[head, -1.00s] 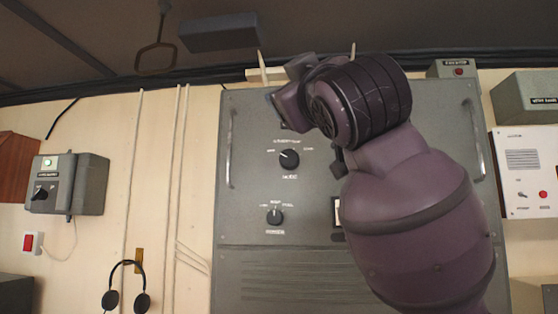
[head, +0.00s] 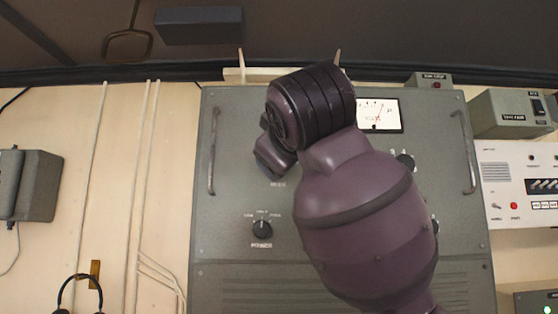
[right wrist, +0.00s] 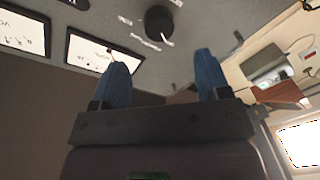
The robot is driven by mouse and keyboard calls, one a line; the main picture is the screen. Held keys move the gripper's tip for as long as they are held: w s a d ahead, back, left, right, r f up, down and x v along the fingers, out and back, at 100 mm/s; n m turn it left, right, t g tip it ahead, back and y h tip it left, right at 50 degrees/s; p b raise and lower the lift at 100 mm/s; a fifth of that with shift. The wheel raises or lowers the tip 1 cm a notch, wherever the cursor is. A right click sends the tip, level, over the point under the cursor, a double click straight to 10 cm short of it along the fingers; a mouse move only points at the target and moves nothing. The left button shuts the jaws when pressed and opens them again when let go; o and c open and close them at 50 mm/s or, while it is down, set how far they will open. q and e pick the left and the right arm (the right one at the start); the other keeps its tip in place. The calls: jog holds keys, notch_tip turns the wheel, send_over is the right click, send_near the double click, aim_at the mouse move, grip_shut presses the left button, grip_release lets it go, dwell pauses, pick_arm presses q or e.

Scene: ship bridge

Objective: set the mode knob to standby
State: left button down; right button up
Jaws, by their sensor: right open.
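The grey panel (head: 232,130) carries the mode knob, which is hidden behind my right arm in the head view; only part of its label shows below the wrist. In the right wrist view a round black knob (right wrist: 158,22) with white lettering around it, probably the mode knob, is ahead of the fingers. I cannot read its setting. My right gripper (right wrist: 162,74) is open and empty, its two blue fingertips apart and short of the knob. My left gripper is not in view.
The power knob (head: 262,229) sits lower on the panel. A lit meter (head: 378,115) and another black knob (head: 405,160) are right of my wrist. Upright handles (head: 212,150) flank the panel. Headphones (head: 68,292) hang at lower left.

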pick_arm(q)
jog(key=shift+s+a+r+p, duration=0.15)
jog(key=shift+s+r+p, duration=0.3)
jog(key=shift+p, duration=0.6)
pick_arm(e)
jog(key=w, duration=0.8)
jog(key=shift+a, duration=0.4)
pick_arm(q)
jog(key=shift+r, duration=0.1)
pick_arm(e)
jog(key=c, duration=0.9)
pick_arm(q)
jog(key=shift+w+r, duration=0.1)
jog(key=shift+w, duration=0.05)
pick_arm(e)
jog(key=shift+s, duration=0.1)
